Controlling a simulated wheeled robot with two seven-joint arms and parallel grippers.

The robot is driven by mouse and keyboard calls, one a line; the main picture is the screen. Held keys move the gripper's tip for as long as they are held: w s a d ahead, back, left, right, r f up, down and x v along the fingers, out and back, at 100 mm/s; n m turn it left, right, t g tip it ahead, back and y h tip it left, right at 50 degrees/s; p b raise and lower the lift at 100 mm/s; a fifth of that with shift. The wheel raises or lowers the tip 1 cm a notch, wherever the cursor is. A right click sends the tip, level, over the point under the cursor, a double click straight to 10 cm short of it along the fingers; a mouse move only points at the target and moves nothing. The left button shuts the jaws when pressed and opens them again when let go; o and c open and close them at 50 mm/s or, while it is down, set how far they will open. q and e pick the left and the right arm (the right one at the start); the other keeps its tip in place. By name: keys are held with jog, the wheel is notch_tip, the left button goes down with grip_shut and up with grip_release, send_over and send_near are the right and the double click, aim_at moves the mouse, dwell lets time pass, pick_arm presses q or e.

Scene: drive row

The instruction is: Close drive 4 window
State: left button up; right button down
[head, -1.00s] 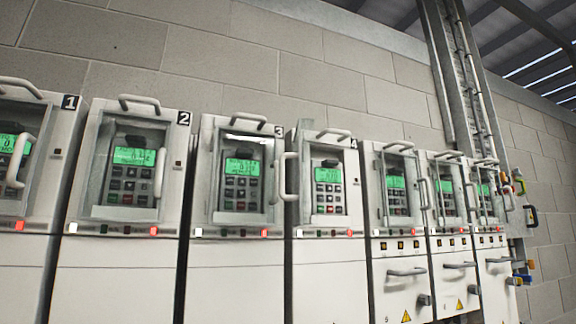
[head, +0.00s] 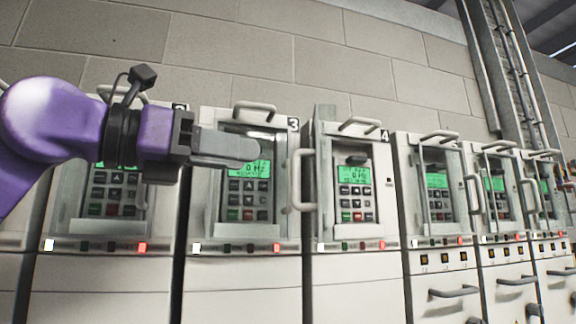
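Drive 4 (head: 357,240) is the light grey cabinet marked 4, right of centre, with a green screen and keypad. Its window (head: 321,190) looks swung outward and is seen almost edge-on along the cabinet's left side. The window's upright handle (head: 299,181) sticks out to the left, between drives 3 and 4. My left gripper (head: 245,150) comes in from the left on a purple arm, with grey fingers pointing right. It is in front of drive 3, left of the handle and apart from it in the picture. Its finger gap is hidden. My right gripper is out of view.
Drive 3 (head: 243,235) stands directly left of drive 4, partly behind my gripper. Drive 2 (head: 100,240) is farther left, partly covered by my arm. More cabinets (head: 440,215) with protruding handles continue to the right. A block wall (head: 320,65) stands behind the row.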

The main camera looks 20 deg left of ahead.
pick_arm(q)
jog(key=p+x, duration=0.2)
jog(key=x, duration=0.6)
jog(key=shift+w+d+f, duration=0.1)
jog(key=shift+w, duration=0.1)
grip_shut()
jog(key=shift+s, duration=0.1)
jog(key=shift+a+r, duration=0.25)
dwell(0.6)
